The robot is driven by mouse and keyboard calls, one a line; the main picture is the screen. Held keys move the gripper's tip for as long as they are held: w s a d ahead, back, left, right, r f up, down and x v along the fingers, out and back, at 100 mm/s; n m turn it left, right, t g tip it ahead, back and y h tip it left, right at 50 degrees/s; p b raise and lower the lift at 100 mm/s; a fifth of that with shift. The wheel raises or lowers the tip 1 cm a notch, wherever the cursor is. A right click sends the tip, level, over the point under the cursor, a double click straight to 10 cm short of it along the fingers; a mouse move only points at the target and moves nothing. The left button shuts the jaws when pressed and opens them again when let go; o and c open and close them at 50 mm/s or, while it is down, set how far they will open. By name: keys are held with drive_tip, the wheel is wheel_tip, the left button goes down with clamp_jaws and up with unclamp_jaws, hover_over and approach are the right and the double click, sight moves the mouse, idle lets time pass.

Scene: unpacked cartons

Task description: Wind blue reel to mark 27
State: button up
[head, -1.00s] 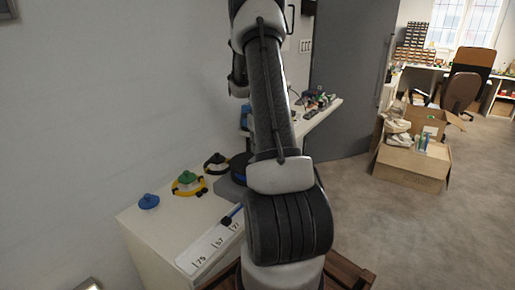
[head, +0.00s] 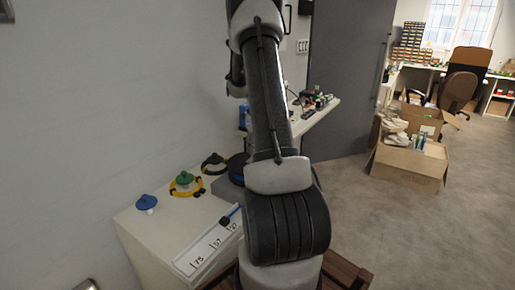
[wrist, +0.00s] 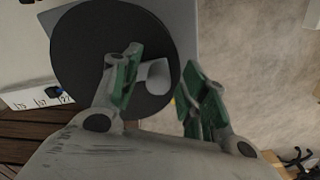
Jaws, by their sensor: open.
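A large dark round disc (wrist: 75,55) with a pale grey knob (wrist: 155,75) lies under my gripper (wrist: 164,76) in the wrist view. The gripper's green-padded fingers are open, one on each side of the knob; I cannot tell if either touches it. In the head view a dark bluish disc (head: 237,165) sits on a grey base, partly hidden behind my arm. A white scale strip (head: 206,248) with several numbers and a blue marker (head: 231,215) lies along the cabinet's front edge. The strip also shows in the wrist view (wrist: 30,98), its numbers too small to read surely.
On the white cabinet (head: 150,238) stand a blue-topped piece (head: 146,202), a green piece in a yellow ring (head: 185,179) and a black ring (head: 213,161). A shelf with small items is behind. An open carton (head: 408,165) stands on the floor at right.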

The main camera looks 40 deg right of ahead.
drive_tip(key=shift+r, duration=0.1)
wheel_tip(320, 180, up, 12)
idle(0.4)
idle(0.4)
